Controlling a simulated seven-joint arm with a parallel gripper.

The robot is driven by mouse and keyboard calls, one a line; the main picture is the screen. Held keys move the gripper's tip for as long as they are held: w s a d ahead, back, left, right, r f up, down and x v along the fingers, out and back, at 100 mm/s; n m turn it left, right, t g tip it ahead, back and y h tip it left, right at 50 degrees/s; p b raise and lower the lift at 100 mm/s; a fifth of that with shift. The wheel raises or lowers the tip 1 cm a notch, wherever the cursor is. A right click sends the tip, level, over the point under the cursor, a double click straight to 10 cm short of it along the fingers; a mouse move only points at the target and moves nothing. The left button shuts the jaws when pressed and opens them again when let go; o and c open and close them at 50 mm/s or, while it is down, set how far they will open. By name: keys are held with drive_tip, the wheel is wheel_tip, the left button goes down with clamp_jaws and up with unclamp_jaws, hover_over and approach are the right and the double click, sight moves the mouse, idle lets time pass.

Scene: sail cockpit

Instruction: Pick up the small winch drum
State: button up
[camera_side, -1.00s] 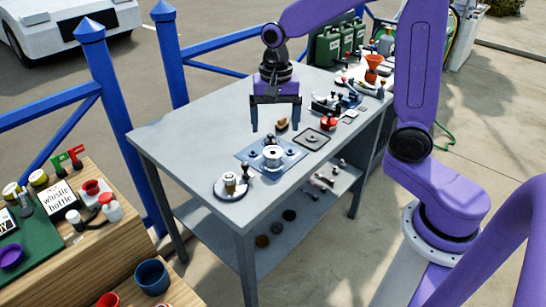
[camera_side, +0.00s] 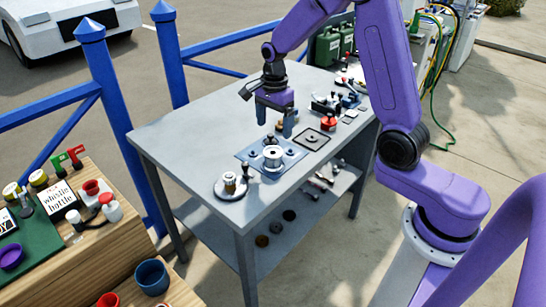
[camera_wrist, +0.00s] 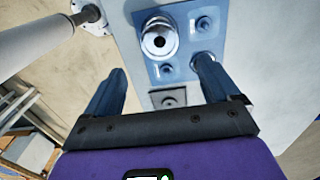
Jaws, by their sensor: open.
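The small winch drum (camera_side: 272,154) is a pale, spool-shaped drum standing upright on a blue plate (camera_side: 250,150) on the grey table. In the wrist view the drum (camera_wrist: 158,38) shows from above with a dark centre hole, at the top beyond my fingertips. Small dark round fittings sit around it on the plate. My gripper (camera_side: 274,119) is open and empty, above the table and just behind the drum in the side view. In the wrist view my gripper (camera_wrist: 160,74) has its fingers wide apart, with the drum beyond the gap.
A round plate with small parts (camera_side: 231,186) stands at the table's near end. A dark square tray (camera_side: 312,139) and a red item (camera_side: 329,122) lie right of the blue plate. More items crowd the far right end. The table's left part is clear.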

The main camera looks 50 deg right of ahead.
sight(273, 152)
wheel_tip(273, 152, down, 6)
drive_tip(key=shift+f, duration=0.2)
drive_tip(key=shift+a+f, duration=0.15)
drive_tip(key=shift+f, duration=1.2)
drive_tip(key=shift+a+f, duration=0.1)
drive_tip(key=shift+f, duration=1.25)
drive_tip(key=shift+c, duration=0.4)
drive_tip(key=c, duration=1.1)
drive_tip(key=shift+c, duration=0.2)
drive_tip(key=shift+r, duration=0.1)
